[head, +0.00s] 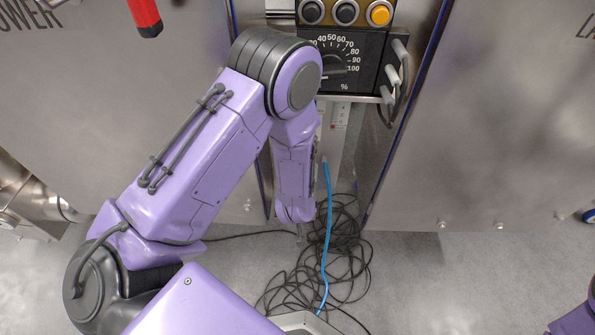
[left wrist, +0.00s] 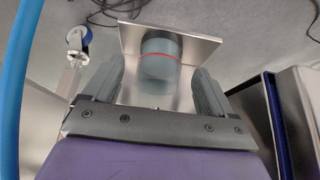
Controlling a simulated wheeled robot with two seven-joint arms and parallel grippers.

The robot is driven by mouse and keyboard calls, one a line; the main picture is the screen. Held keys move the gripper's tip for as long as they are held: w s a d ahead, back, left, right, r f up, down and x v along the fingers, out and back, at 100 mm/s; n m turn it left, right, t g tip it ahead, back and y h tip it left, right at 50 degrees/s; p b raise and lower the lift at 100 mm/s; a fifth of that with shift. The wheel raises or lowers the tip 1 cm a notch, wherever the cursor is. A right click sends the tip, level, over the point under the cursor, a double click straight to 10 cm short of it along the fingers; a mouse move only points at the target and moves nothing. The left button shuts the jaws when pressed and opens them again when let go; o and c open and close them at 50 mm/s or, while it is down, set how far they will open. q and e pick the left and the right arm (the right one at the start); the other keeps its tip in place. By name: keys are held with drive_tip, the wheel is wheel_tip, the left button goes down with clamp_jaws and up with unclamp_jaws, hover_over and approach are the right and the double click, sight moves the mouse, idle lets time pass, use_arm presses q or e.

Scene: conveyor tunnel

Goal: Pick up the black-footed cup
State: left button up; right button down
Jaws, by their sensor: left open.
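A grey-blue round vessel (left wrist: 158,60) with a thin red-orange ring shows in the left wrist view, in front of a bare metal plate (left wrist: 203,45). My left gripper (left wrist: 159,68) is open, with one finger on each side of the vessel; a gap shows on both sides. In the head view my left arm reaches up and bends down at the control panel, and its gripper and the vessel cannot be made out. My right gripper is not in view.
A control panel (head: 352,62) with a dial, buttons and plugs stands above my left forearm. Steel cabinet walls (head: 500,120) flank it. Black cables (head: 345,250) and a blue hose (head: 328,235) lie below it. A red-handled thing (head: 145,15) is at upper left.

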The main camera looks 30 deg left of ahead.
use_arm(q)
drive_tip(key=b+x, duration=0.1)
drive_tip(key=x, duration=0.2)
drive_tip(key=shift+f, duration=0.25)
drive_tip(key=shift+r, duration=0.15)
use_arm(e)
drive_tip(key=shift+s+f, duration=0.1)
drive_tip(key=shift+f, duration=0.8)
use_arm(q)
drive_tip(key=c, duration=1.1)
drive_tip(key=shift+o, duration=0.2)
